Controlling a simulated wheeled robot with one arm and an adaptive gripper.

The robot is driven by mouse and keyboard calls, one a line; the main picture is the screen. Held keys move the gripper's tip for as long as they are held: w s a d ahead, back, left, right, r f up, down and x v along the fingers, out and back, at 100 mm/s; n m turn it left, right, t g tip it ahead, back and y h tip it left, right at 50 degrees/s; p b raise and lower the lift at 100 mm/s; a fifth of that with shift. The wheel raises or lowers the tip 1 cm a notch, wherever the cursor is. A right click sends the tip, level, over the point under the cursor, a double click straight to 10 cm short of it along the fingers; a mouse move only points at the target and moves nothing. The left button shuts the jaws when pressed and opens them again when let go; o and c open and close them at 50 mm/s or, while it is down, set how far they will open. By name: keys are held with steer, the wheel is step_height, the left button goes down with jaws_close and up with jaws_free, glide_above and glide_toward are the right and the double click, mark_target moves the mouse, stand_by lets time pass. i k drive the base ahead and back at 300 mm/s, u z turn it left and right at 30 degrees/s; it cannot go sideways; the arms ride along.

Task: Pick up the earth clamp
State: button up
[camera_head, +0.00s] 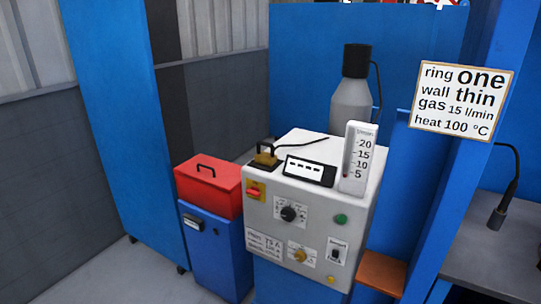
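A small brass-coloured clamp with a dark handle (265,160), which looks like the earth clamp, sits on the left front part of the top of a white machine (312,217). A thin dark cable runs from it to the right across the machine top. My gripper is not in view.
A black display box (309,170) and a white flow gauge (357,158) stand right of the clamp. A grey bottle (351,100) is behind. A red toolbox (209,188) sits on a blue cabinet (216,249) at left. A torch (503,205) stands over the grey bench (480,255) at right.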

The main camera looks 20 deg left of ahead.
mark_target(265, 158)
steer(key=u, duration=0.5)
steer(key=k, duration=1.25)
steer(key=u, duration=1.55)
steer(key=i, duration=1.5)
steer(key=u, duration=0.5)
steer(key=i, duration=1.55)
steer(key=z, duration=1.4)
steer(key=i, duration=0.9)
steer(key=z, duration=0.7)
